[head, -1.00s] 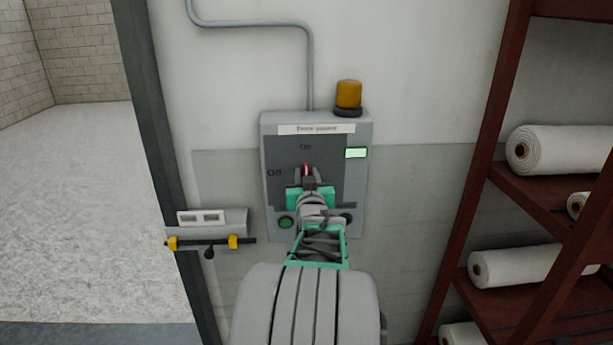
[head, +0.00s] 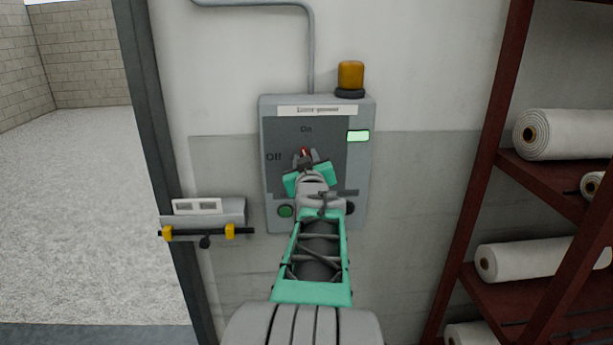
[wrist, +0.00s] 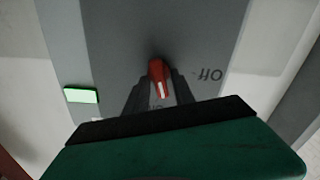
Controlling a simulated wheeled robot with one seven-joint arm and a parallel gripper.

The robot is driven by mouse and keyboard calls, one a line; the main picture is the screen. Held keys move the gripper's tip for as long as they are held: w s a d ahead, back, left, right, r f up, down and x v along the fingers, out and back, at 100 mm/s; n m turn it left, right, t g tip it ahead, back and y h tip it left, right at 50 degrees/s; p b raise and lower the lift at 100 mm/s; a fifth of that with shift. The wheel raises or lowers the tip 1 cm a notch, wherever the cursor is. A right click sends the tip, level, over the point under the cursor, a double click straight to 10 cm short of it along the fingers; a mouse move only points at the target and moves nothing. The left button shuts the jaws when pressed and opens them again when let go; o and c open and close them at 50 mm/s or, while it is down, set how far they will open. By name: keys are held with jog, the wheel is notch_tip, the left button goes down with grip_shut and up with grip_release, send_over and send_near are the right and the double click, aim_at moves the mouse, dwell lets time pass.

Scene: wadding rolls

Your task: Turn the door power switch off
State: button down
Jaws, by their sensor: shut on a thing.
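The door power switch is a small red handle (head: 304,153) on the dark plate of a grey wall box (head: 268,190). "On" is printed above the handle and "Off" to its left. In the wrist view, which is turned over, the red handle (wrist: 158,78) points down toward the partly hidden "On", with "Off" to its right. My gripper (head: 306,158) is shut on the handle, with one dark finger on each side in the wrist view (wrist: 158,90). The gripper hides the handle's lower part in the head view.
A green rectangular light (head: 358,136) is lit on the box. An amber beacon (head: 350,76) stands on top. A green button (head: 286,211) is at lower left, beside my arm. A door latch (head: 207,232) is further left. A red rack (head: 490,170) with white rolls stands at right.

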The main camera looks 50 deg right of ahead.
jog(key=n+b, duration=0.4)
jog(key=b, duration=0.2)
jog(key=n+b, duration=0.5)
jog(key=b, duration=0.1)
jog(key=f+n+b, duration=0.1)
jog(key=n+b, duration=0.4)
jog(key=b, duration=0.2)
jog(key=shift+w+a, duration=0.25)
jog(key=shift+n, duration=0.3)
jog(key=c, duration=1.4)
grip_release()
jog(key=shift+o, duration=0.2)
